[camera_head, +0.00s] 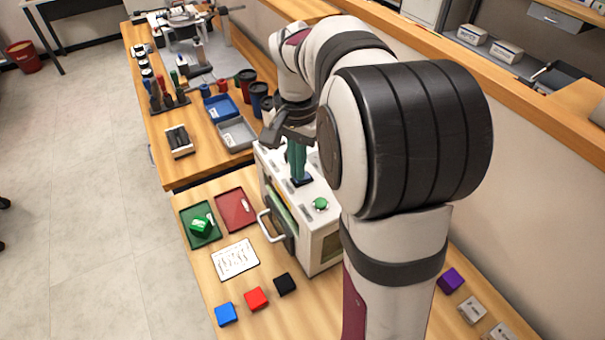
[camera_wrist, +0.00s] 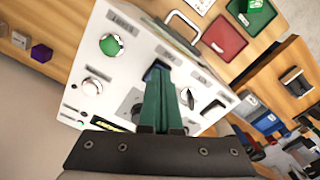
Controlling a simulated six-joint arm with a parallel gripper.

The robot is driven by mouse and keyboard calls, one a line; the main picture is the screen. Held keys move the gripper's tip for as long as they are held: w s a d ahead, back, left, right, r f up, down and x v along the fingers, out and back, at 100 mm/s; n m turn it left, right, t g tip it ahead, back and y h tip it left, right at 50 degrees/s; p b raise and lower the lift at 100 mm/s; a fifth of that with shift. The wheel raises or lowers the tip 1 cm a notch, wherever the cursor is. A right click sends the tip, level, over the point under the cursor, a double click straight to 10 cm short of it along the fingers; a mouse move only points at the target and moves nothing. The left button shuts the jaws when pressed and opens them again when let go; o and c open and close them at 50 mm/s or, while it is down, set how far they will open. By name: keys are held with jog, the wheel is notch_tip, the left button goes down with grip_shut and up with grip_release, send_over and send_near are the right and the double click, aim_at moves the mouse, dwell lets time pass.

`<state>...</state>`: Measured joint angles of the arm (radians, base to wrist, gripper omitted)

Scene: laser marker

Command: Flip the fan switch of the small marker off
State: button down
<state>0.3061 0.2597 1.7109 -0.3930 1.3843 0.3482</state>
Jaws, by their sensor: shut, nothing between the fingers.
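The small marker (camera_head: 330,243) is a white box machine with a handled front door, standing on the wooden table. Its top panel also fills the middle of the wrist view (camera_wrist: 75,75). I cannot tell which one is the fan switch. My gripper (camera_wrist: 158,72) has green fingers, shut and empty, pointing down at the panel. In the head view my gripper (camera_head: 299,178) is at a dark part of the panel; contact is unclear. The fingers hide what lies under them.
A green tray (camera_head: 206,238) with a green object and a red tray (camera_head: 232,221) lie left of the machine. Blue (camera_head: 226,314), red (camera_head: 257,299) and black (camera_head: 285,284) blocks lie in front. Cups and bins stand behind it.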

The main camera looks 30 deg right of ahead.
jog(key=shift+f, duration=0.2)
notch_tip(320, 180, up, 7)
jog(key=shift+f, duration=0.15)
dwell(0.6)
jog(key=shift+s+a, duration=0.25)
jog(key=shift+a, duration=0.05)
jog(key=s+a+f+n+y, duration=0.1)
jog(key=s+a+f+n, duration=0.2)
jog(key=s+a, duration=0.4)
jog(key=s+a+f+n, duration=0.3)
jog(key=s+a+f, duration=0.2)
jog(key=s, duration=1)
jog(key=shift+s+a+y, duration=0.25)
jog(key=shift+a+y, duration=0.15)
jog(key=shift+a, duration=0.7)
